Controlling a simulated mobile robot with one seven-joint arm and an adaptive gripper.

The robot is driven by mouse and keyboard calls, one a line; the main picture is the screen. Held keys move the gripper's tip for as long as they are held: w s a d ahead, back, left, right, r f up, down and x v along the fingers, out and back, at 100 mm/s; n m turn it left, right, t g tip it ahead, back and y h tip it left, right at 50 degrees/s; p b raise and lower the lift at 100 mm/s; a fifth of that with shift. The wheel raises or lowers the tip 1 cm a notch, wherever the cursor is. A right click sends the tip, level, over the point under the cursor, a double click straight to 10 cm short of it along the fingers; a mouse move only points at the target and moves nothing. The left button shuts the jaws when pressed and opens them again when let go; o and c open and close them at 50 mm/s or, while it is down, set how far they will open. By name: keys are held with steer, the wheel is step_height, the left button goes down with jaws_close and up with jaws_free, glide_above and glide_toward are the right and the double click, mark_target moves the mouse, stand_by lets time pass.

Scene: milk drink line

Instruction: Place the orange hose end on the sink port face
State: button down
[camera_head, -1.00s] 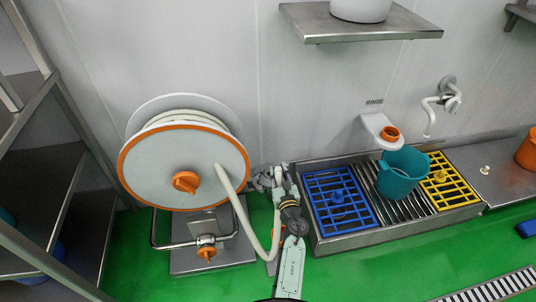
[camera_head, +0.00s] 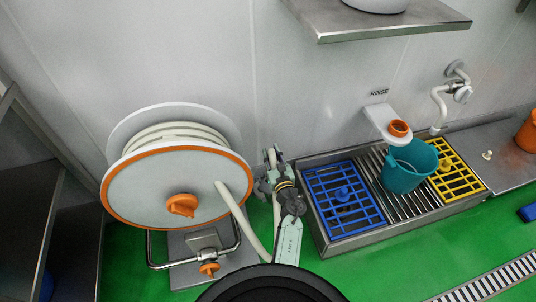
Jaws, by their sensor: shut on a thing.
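A white hose (camera_head: 238,220) comes off the reel, loops down towards the floor and rises beside my arm. My gripper (camera_head: 271,162) is up near the wall, between the reel and the sink, and is shut on the hose. The orange hose end cannot be made out; the gripper and arm hide that part. A white wall bracket with an orange ring (camera_head: 399,128) sits under the RINSE label, right of my gripper and well apart from it. It may be the sink port; its face is seen from above.
The hose reel (camera_head: 140,192) with an orange knob (camera_head: 181,205) stands at left. The sink (camera_head: 352,232) holds a blue grate (camera_head: 325,188), a yellow grate (camera_head: 462,180) and a teal bucket (camera_head: 404,178) below the ring. A steel shelf (camera_head: 420,22) overhangs. Green floor in front is clear.

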mark_target(273, 163)
step_height(273, 163, down, 3)
steer(key=shift+s+d+f+b, duration=0.1)
steer(key=shift+f+b, duration=0.05)
steer(key=shift+b, duration=0.7)
steer(key=c, duration=1.3)
jaws_free()
steer(key=shift+r, duration=0.2)
